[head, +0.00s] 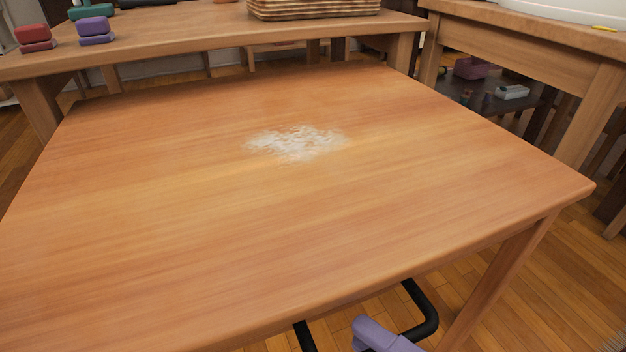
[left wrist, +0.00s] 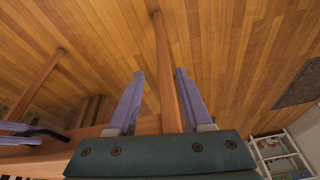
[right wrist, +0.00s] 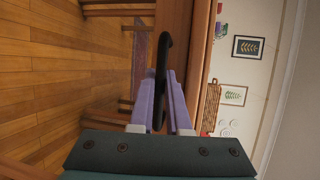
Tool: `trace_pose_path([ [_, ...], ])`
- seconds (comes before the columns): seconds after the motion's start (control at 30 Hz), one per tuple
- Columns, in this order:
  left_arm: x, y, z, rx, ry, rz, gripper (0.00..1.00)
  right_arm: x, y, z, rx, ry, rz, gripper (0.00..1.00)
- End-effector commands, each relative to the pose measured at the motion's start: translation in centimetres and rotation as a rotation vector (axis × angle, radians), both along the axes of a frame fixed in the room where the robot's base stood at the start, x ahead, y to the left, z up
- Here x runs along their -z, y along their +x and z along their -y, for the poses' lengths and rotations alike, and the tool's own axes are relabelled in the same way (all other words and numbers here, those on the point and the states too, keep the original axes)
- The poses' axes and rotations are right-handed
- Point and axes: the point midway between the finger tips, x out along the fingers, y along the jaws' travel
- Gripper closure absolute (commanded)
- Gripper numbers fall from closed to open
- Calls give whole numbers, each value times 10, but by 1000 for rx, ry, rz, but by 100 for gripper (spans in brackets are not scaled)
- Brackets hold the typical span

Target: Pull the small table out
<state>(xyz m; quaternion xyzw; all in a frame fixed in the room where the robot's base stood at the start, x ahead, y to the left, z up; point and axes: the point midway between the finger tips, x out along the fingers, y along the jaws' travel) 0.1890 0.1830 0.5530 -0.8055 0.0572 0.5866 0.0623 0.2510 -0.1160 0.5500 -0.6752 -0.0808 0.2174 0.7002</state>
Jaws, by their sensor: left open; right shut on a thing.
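The small wooden table (head: 180,230) fills the middle of the head view, with a whitish patch (head: 297,143) on its top. A black bar handle (head: 428,310) shows below its near edge. My right gripper (head: 375,330) is shut on this handle; the right wrist view shows the black handle (right wrist: 163,60) between its purple fingers (right wrist: 163,80). My left gripper (left wrist: 156,80) is open and outside the head view. In the left wrist view a wooden table leg (left wrist: 165,60) passes between its fingers in the picture; I cannot tell whether they touch it.
A larger wooden table (head: 220,28) stands close behind, bearing coloured blocks (head: 95,30) and a woven basket (head: 312,9). Another wooden table (head: 530,55) stands at the right. Wooden floor (head: 560,275) lies open at the lower right. A white shelf (left wrist: 280,155) shows in the left wrist view.

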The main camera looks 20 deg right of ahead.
Motion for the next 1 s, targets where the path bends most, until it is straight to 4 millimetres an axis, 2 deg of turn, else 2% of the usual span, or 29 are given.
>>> trace_pose_path([
  [0.27,0,0,0,0,0,1,50,-1,1,0,0,1,4,100],
  [0.3,0,0,0,0,0,1,50,-1,1,0,0,1,4,83],
  [0.57,0,0,0,0,0,1,50,-1,1,0,0,0,2,55],
  [0.83,-1,0,0,0,0,1,50,0,-2,1,0,-1,0,55],
  [1.0,-10,0,0,0,0,1,50,-6,-23,10,-3,-5,-4,55],
])
